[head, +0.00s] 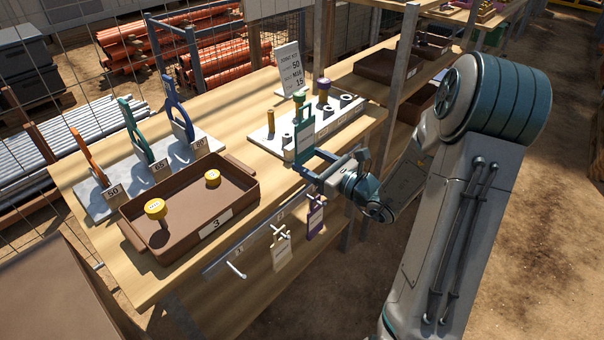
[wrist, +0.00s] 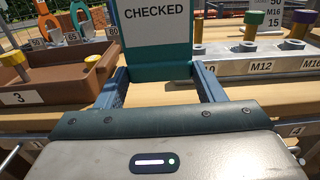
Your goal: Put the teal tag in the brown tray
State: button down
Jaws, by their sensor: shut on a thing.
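The teal tag (head: 304,118) stands upright between the fingers of my gripper (head: 312,164), which is shut on its lower end. In the wrist view the tag (wrist: 155,50) has a white panel reading "CHECKED"; its top is cut off. It is held above the bench's front edge, in front of the grey gauge block. The brown tray (head: 246,196), labelled 3, sits on the bench to the left of my gripper. The tray (wrist: 60,92) also shows at the left of the wrist view.
A grey block (head: 340,122) with plugs and rings stands behind the tag. Orange, teal and blue gauges (head: 180,118) stand on a plate behind the tray. A hook rail below the bench edge holds a purple tag (head: 315,218) and a beige tag (head: 282,252). More brown trays (head: 388,70) sit farther back.

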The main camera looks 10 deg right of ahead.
jog(key=w+a+f, duration=0.2)
jog(key=shift+w, duration=0.3)
jog(key=shift+f, duration=2)
jog(key=shift+f+b, duration=0.2)
jog(key=shift+b, duration=0.1)
jog(key=shift+c, duration=1.8)
grip_release()
jog(key=shift+r, duration=0.15)
